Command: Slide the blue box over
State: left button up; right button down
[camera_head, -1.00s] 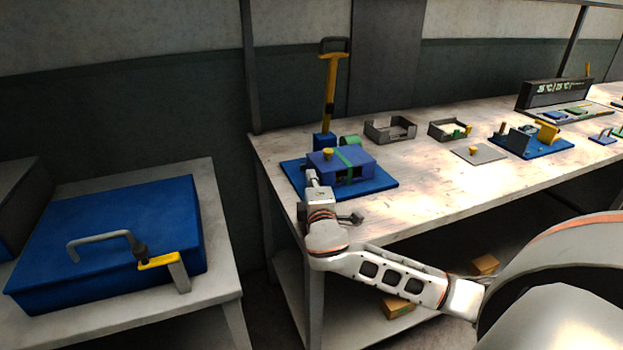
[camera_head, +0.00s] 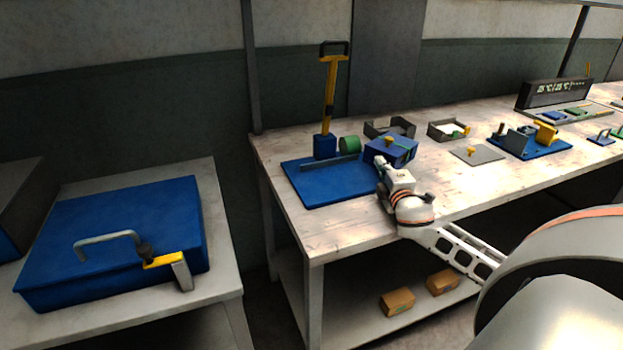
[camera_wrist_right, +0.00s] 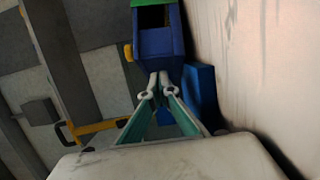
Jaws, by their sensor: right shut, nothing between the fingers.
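The blue box (camera_head: 403,153) with a yellow knob and a green strip stands on the table, at the right end of a flat blue base plate (camera_head: 318,188). In the right wrist view the box (camera_wrist_right: 155,46) shows a dark opening. My right gripper (camera_head: 380,164) is at the box's near left side, its fingers shut and empty. In the wrist view the fingertips (camera_wrist_right: 158,77) are close to the box; I cannot tell if they touch it. My left gripper is not in view.
A yellow-handled lever press (camera_head: 328,95) and a green cylinder (camera_head: 349,144) stand behind the plate. Grey trays (camera_head: 388,130) lie behind the box. A grey plate with a yellow knob (camera_head: 478,154) lies to the right, with bare table between.

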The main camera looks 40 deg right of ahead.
aim_at(397, 162)
jog(key=d, duration=0.2)
jog(key=s+d, duration=0.1)
jog(key=d, duration=0.2)
jog(key=shift+s+d, duration=0.15)
dwell(0.3)
